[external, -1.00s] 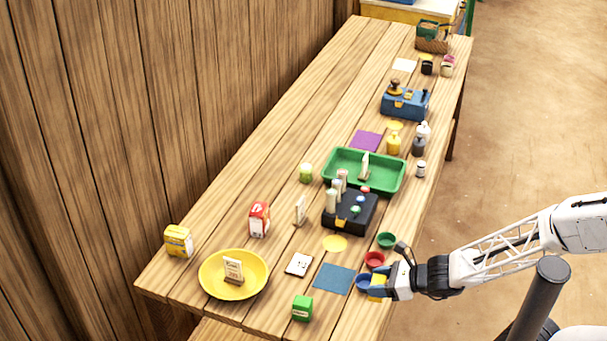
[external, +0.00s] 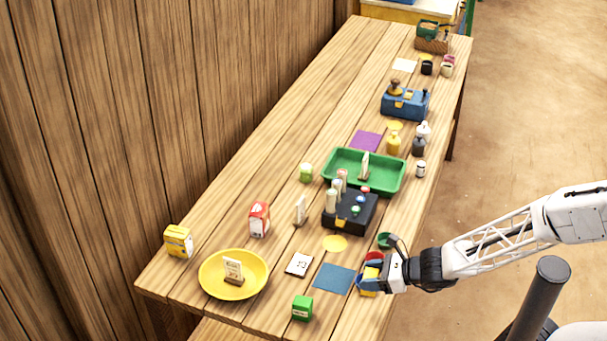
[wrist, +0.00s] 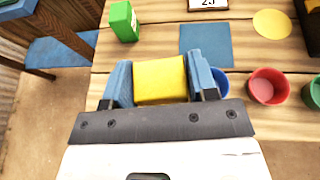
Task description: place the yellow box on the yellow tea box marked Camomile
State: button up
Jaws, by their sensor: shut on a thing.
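My gripper (external: 372,276) is shut on a yellow box (wrist: 160,80), held between two blue finger pads in the wrist view. It is at the table's near right edge, beside the blue and red bowls.
A blue square (external: 334,279) lies flat near my gripper. The red bowl (wrist: 267,86) and green bowl (external: 385,240) are close by.

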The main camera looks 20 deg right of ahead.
jog(key=w+a+r+n+g+y, duration=0.15)
jog(key=w+a+r, duration=0.25)
jog(key=w+a, duration=0.4)
jog(key=w+a+r+n+g+y, duration=0.1)
jog(key=w+a+r+n+g, duration=0.25)
jog(key=w+a, duration=0.35)
jog(key=w+a+n+g, duration=0.2)
jog(key=w+a+g, duration=0.1)
jog(key=w+a, duration=0.8)
jog(key=shift+w+a+n, duration=0.3)
jog(key=shift+w+a, duration=0.05)
jog(key=shift+a, duration=2.35)
send_over(176, 232)
jog(key=shift+f, duration=0.7)
jog(key=shift+f, duration=0.1)
jog(key=shift+f, duration=1.65)
